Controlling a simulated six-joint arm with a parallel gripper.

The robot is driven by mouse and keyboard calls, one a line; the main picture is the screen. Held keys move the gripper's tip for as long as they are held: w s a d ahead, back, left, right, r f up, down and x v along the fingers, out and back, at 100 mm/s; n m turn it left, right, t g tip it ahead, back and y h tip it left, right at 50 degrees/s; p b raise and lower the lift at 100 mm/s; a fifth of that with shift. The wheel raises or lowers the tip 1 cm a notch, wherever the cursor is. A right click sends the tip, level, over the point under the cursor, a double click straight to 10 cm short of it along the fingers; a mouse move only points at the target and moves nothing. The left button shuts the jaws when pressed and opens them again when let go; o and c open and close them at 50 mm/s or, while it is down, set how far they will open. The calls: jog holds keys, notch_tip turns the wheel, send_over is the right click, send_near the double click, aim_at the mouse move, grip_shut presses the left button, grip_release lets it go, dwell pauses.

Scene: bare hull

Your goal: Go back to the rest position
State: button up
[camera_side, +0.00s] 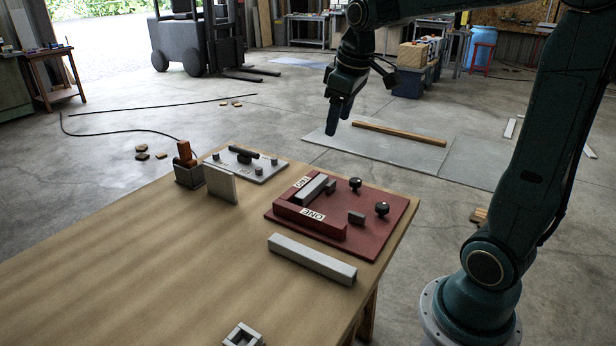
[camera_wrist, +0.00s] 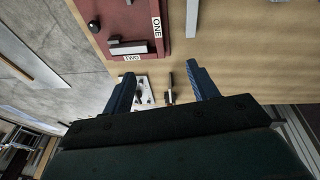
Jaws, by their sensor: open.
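My gripper (camera_side: 337,112) hangs in the air above and behind the far edge of the table, apart from everything on it. In the wrist view its two blue fingers (camera_wrist: 157,88) stand wide apart with nothing held between them. Below it on the wooden table (camera_side: 130,250) lies a red fixture board (camera_side: 378,238) with raised red walls labelled ONE and TWO, a grey block inside the corner and dark knobs. The board also shows in the wrist view (camera_wrist: 118,22).
A grey bar (camera_side: 311,259) lies before the red board. A grey plate (camera_side: 220,183), an orange-handled tool in a dark holder (camera_side: 188,172) and a light board with pegs (camera_side: 246,166) stand farther back. A small grey square piece (camera_side: 243,335) lies at the front. Air around my gripper looks clear.

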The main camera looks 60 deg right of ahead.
jog(key=s+a+f+m+t+y, duration=0.1)
jog(key=s+a+f+t, duration=0.1)
jog(key=s+a, duration=1)
jog(key=s, duration=0.4)
jog(key=shift+a+f+t, duration=0.25)
jog(key=shift+t, duration=0.15)
